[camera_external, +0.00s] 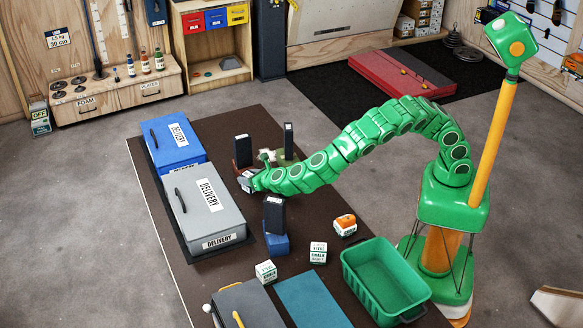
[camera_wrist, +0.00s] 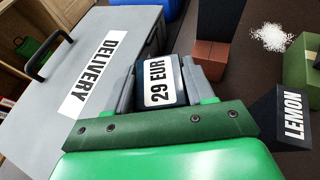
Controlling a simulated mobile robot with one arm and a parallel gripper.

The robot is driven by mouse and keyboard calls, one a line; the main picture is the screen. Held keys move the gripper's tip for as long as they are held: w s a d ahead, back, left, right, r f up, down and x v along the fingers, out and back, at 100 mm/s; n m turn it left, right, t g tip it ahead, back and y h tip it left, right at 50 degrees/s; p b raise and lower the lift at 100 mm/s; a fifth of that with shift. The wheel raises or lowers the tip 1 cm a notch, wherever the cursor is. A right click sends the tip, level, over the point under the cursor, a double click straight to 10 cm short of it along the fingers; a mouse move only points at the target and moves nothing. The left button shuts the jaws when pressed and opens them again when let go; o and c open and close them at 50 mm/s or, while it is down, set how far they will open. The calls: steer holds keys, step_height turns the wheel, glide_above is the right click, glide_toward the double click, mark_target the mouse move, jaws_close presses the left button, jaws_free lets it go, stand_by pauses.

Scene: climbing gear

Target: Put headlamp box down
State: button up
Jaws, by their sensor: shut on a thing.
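My gripper (camera_external: 247,181) is beside the right edge of the grey DELIVERY box (camera_external: 205,199), at the end of the green arm. In the wrist view my gripper (camera_wrist: 172,85) is shut on a small dark box, which I take to be the headlamp box (camera_wrist: 159,82). A white 29 EUR label faces the camera, and the jaws cover both sides of the box. In the external view little of it shows at the arm's tip. I cannot tell whether its underside touches anything. The grey DELIVERY box also fills the left of the wrist view (camera_wrist: 115,20).
White powder (camera_wrist: 272,38) lies nearby. Small chalk boxes (camera_external: 318,252) and a green bin (camera_external: 384,280) are in front.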

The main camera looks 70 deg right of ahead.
steer(key=shift+w+d+r, duration=0.1)
steer(key=shift+w+r, duration=0.15)
steer(key=shift+w, duration=0.75)
steer(key=shift+w+f, duration=0.1)
steer(key=shift+w, duration=0.1)
steer(key=shift+f, duration=4.75)
steer(key=o, duration=1.1)
steer(key=shift+f, duration=0.15)
